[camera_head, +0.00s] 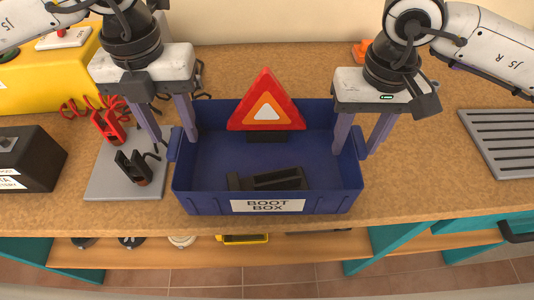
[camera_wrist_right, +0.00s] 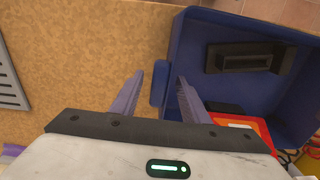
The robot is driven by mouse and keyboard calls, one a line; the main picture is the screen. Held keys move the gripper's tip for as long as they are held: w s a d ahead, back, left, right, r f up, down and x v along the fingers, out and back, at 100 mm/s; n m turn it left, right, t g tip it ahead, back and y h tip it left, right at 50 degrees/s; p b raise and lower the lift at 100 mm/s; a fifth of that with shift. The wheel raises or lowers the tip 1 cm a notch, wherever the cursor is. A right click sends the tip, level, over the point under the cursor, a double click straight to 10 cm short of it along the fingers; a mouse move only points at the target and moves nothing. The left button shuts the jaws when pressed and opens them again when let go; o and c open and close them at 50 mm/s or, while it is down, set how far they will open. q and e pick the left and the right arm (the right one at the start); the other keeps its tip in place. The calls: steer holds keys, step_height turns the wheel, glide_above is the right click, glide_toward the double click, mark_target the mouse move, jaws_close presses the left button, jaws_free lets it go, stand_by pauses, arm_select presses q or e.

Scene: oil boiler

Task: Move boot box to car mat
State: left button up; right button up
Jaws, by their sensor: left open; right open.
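The blue boot box (camera_head: 268,206), labelled BOOT BOX, stands upright on the workbench in the head view. It holds a red and white warning triangle (camera_head: 266,100) and a dark block-shaped item (camera_head: 266,179). My left gripper (camera_head: 172,139) is open at the box's left side handle. My right gripper (camera_head: 356,150) is open at the right side handle. In the right wrist view, that handle (camera_wrist_right: 159,83) lies between the spread fingers, with gaps visible. A grey ribbed mat (camera_head: 502,141), apparently the car mat, lies flat at the right.
A grey flat panel (camera_head: 100,185) with red and black clamps lies close left of the box. A black box (camera_head: 28,160) and yellow case (camera_head: 45,83) stand further left. The bench (camera_head: 420,185) is clear between box and ribbed mat. A small orange object (camera_head: 362,51) lies behind.

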arm_select(q)
steer(key=shift+f, duration=0.5)
arm_select(e)
steer(key=shift+f, duration=0.5)
arm_select(q)
jaws_close()
arm_select(e)
jaws_close()
arm_select(q)
steer(key=shift+r, duration=0.1)
arm_select(e)
steer(key=shift+r, duration=0.1)
